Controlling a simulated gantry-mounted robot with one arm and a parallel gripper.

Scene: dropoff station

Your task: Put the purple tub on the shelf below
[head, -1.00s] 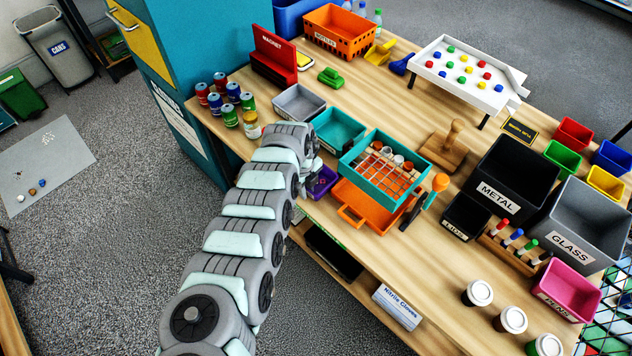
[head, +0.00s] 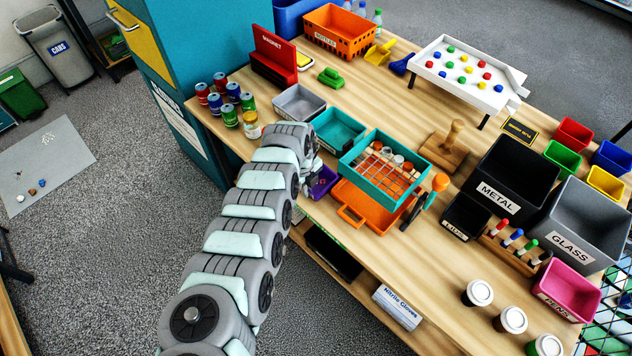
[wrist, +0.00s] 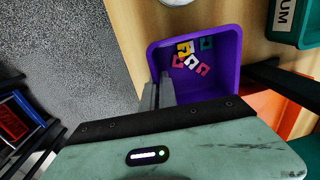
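The purple tub (head: 322,182) is at the front edge of the wooden table, partly hidden by my arm in the head view. In the wrist view the tub (wrist: 228,76) holds several small pink, white, yellow and teal pieces. My gripper (wrist: 160,92) is at the tub's left wall, its fingers close together, one inside and one outside the wall; it looks shut on that wall. Whether the tub's base touches the table cannot be told. The lower shelf (head: 344,283) shows under the table's front edge.
A black tray (head: 332,252) and a Nitrile Gloves box (head: 397,307) are on the lower shelf. Carpet lies in front.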

